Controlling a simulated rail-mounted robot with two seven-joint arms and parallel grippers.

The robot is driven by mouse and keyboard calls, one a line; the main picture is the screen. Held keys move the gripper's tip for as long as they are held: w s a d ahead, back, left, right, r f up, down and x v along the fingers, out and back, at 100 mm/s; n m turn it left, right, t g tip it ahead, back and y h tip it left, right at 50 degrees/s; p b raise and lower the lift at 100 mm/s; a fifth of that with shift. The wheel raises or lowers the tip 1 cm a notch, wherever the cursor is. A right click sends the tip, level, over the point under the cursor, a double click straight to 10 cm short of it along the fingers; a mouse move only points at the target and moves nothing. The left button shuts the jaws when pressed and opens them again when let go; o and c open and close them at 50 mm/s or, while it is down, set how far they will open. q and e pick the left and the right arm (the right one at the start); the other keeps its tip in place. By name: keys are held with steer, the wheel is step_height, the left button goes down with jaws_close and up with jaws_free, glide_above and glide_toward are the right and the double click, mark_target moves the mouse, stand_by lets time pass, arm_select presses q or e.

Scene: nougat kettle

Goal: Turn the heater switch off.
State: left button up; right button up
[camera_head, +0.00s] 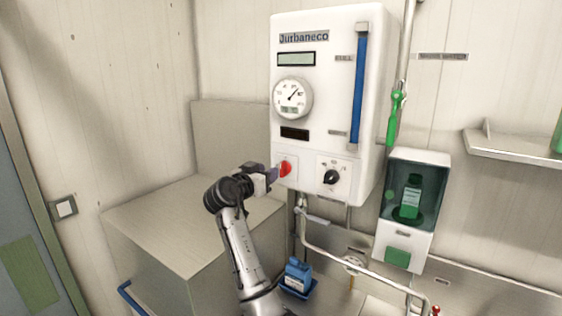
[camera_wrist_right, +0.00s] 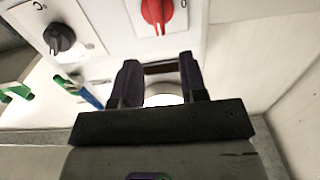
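A white wall unit (camera_head: 318,60) carries a red rotary switch (camera_head: 286,168) at its lower left and a black knob (camera_head: 331,177) on a small plate to the right. In the right wrist view the red switch (camera_wrist_right: 157,11) shows a raised grip, and the black knob (camera_wrist_right: 60,38) is at the upper left. I cannot read which one is labelled heater. My right gripper (camera_head: 273,172) is just left of the red switch. In the right wrist view my right gripper (camera_wrist_right: 160,70) is open, its fingers apart and empty, short of the red switch. My left gripper is not in view.
A dial gauge (camera_head: 292,97) and a blue vertical strip (camera_head: 358,85) are on the unit. A dispenser with a green bottle (camera_head: 411,197) hangs at right. Pipes (camera_head: 335,243) run below. A large box (camera_head: 180,225) stands at left, beneath my arm.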

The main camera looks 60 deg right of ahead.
mark_target(281, 164)
steer(key=d+p, duration=0.2)
steer(key=d, duration=0.4)
steer(key=shift+d+r, duration=0.1)
steer(key=shift+d, duration=0.85)
steer(key=shift+c, duration=0.3)
jaws_close()
